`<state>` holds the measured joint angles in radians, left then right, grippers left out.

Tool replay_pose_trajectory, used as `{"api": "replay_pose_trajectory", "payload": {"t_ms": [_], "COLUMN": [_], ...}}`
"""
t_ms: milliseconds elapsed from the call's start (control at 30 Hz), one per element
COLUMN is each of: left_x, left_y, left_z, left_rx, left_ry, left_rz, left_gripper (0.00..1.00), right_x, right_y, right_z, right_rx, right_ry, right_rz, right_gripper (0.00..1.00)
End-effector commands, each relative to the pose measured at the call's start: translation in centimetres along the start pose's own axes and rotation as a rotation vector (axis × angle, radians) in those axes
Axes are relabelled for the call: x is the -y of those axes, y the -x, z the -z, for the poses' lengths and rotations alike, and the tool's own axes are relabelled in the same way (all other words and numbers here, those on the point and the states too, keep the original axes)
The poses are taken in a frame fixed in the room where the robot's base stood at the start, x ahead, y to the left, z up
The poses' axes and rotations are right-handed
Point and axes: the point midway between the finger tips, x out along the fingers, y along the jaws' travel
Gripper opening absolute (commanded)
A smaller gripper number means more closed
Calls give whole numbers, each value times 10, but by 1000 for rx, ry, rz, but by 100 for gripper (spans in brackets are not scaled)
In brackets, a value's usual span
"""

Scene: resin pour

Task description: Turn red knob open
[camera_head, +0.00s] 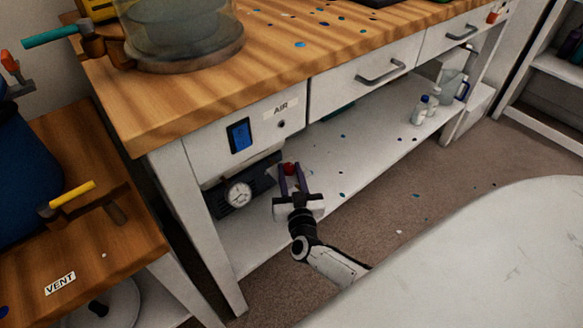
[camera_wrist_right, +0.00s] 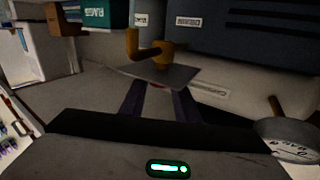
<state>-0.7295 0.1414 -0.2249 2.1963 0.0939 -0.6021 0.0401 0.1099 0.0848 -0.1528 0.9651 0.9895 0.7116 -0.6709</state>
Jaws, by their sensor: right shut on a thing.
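The red knob (camera_head: 290,168) is under the workbench, beside the pressure gauge (camera_head: 238,194). My right gripper (camera_head: 291,180) reaches in from below, and its two purple fingers are shut on the red knob. In the right wrist view, the fingers (camera_wrist_right: 158,100) point at a grey plate-like part (camera_wrist_right: 160,74) below a brass pipe (camera_wrist_right: 150,50). Only a small bit of red shows between the fingertips there, so most of the knob is hidden. The gauge also shows at the right of the wrist view (camera_wrist_right: 290,140). My left gripper is not in view.
The workbench leg (camera_head: 200,225) stands left of my right arm, and the lower shelf (camera_head: 350,150) runs behind it. White bottles (camera_head: 420,110) stand farther right on that shelf. A wooden side table (camera_head: 80,230) with a yellow-handled valve (camera_head: 72,194) is at the left.

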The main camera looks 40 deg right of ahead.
Motion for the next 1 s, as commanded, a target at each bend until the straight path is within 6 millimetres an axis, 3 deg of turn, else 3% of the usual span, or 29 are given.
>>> {"api": "replay_pose_trajectory", "payload": {"t_ms": [700,733,767,1000], "left_x": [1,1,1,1], "left_y": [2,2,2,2], "left_z": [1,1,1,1], "left_rx": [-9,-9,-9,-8], "left_ry": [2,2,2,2], "left_rz": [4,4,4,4], "left_gripper": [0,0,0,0], "right_x": [3,3,3,2], "right_y": [0,0,0,0], "right_z": [-1,-1,-1,0], "right_rx": [-5,-5,-5,-7], "right_ry": [-3,-3,-3,-2], "right_rz": [-87,-87,-87,-88], "right_gripper": [6,30,35,36]}}
